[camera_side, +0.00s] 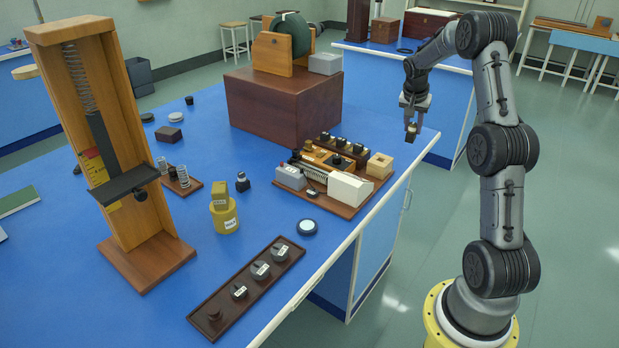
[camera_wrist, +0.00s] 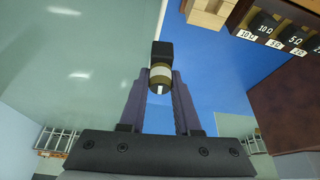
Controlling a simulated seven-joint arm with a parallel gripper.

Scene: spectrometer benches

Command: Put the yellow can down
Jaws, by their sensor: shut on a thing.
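The yellow can (camera_side: 224,216) stands upright on the blue bench top in the side view, with a pale label on its front. It is well away from my gripper and does not show in the wrist view. My gripper (camera_side: 411,119) is raised near the far right edge of the bench. It is shut on a small black-and-brass piece (camera_wrist: 160,72), which shows between the fingers in the wrist view. In the side view this piece is a small dark shape (camera_side: 411,134) below the fingers.
A wooden board with resistor blocks (camera_side: 345,208) lies near the bench's right edge. A large brown box (camera_side: 280,110) stands behind it. A tall wooden spring stand (camera_side: 150,225) is at left. A dark tray of weights (camera_side: 225,300) lies in front.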

